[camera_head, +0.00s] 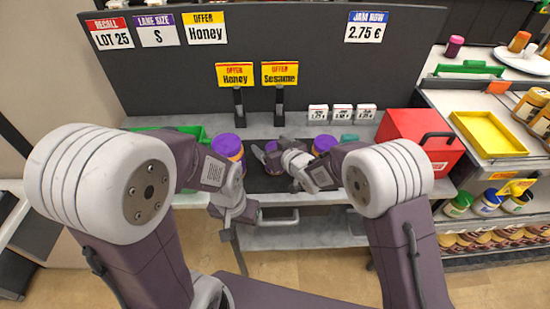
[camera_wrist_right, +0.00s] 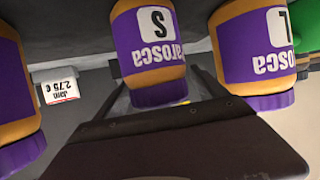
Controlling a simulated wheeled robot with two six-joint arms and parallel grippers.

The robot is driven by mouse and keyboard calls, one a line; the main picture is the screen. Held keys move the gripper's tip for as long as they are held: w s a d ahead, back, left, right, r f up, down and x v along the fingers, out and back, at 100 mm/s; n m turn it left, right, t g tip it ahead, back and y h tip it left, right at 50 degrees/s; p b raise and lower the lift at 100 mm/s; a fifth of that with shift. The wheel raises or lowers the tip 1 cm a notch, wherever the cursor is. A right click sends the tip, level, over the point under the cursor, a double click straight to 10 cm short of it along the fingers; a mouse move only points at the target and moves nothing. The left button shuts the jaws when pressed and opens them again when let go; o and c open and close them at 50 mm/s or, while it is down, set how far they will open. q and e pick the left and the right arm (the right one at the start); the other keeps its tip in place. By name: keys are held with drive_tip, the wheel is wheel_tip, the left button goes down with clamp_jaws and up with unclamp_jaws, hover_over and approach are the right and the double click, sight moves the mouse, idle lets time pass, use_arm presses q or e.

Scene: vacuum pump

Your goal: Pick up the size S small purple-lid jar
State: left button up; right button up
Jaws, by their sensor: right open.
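The size S jar (camera_wrist_right: 150,40) has an orange-brown body, purple label and purple lid. It appears upside down in the right wrist view, between and just beyond the fingers of my open right gripper (camera_wrist_right: 155,75); contact cannot be told. In the head view my right gripper (camera_head: 268,157) is over the dark mat and hides most of that jar. A jar marked L (camera_wrist_right: 250,45) is at the right of the wrist view. My left gripper (camera_head: 228,217) hangs lower, by the counter's front edge; its jaws cannot be made out.
Purple-lid jars stand left (camera_head: 227,147) and right (camera_head: 323,143) of my right gripper. Behind are sign holders (camera_head: 279,98) and a dark panel (camera_head: 290,40). A red box (camera_head: 415,138) and yellow tray (camera_head: 488,132) are at the right. A green tray (camera_head: 165,130) is partly hidden at left.

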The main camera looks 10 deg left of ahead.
drive_tip(key=shift+s+d+r, duration=0.1)
drive_tip(key=shift+c, duration=1.2)
clamp_jaws()
drive_tip(key=r, duration=0.5)
drive_tip(key=shift+w+d+p, duration=0.2)
drive_tip(key=shift+w+p, duration=0.15)
drive_tip(key=shift+p, duration=0.05)
drive_tip(key=w+d+r+p, duration=0.5)
drive_tip(key=w+d+r, duration=0.1)
drive_tip(key=w, duration=0.2)
drive_tip(key=shift+w+d, duration=0.3)
drive_tip(key=shift+d, duration=0.05)
